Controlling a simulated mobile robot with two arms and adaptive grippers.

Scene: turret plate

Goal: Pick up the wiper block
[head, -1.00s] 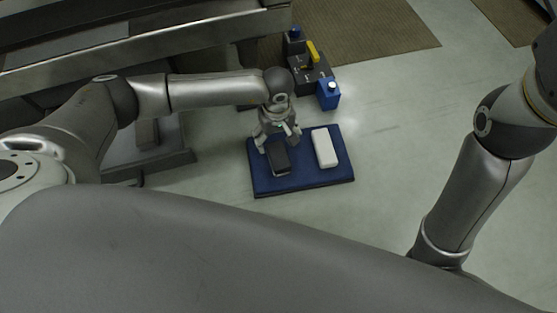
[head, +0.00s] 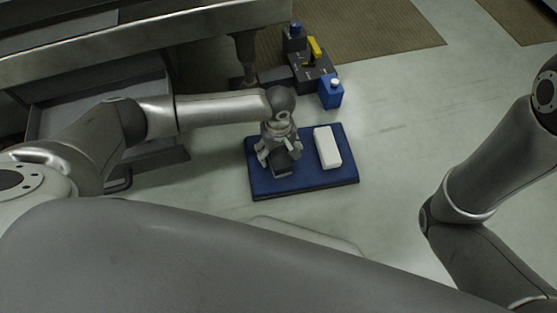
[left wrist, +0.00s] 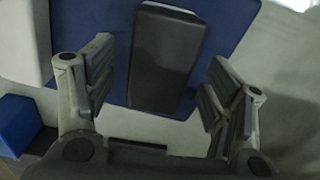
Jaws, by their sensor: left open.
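The dark grey block (head: 283,170), apparently the wiper block, lies on the blue mat (head: 325,182). In the head view my left gripper (head: 280,158) is over it and hides part of it. In the left wrist view the dark block (left wrist: 165,60) lies between the two open fingers of my left gripper (left wrist: 160,72), with a visible gap on each side. The gripper holds nothing. A white block (head: 328,147) lies on the mat to the right of the dark one. My right gripper is outside the frames.
A blue container with a white cap (head: 331,95) stands behind the mat, beside a dark caddy (head: 310,66) with a yellow item. A metal bench (head: 150,50) is at the upper left. The floor right of the mat is clear.

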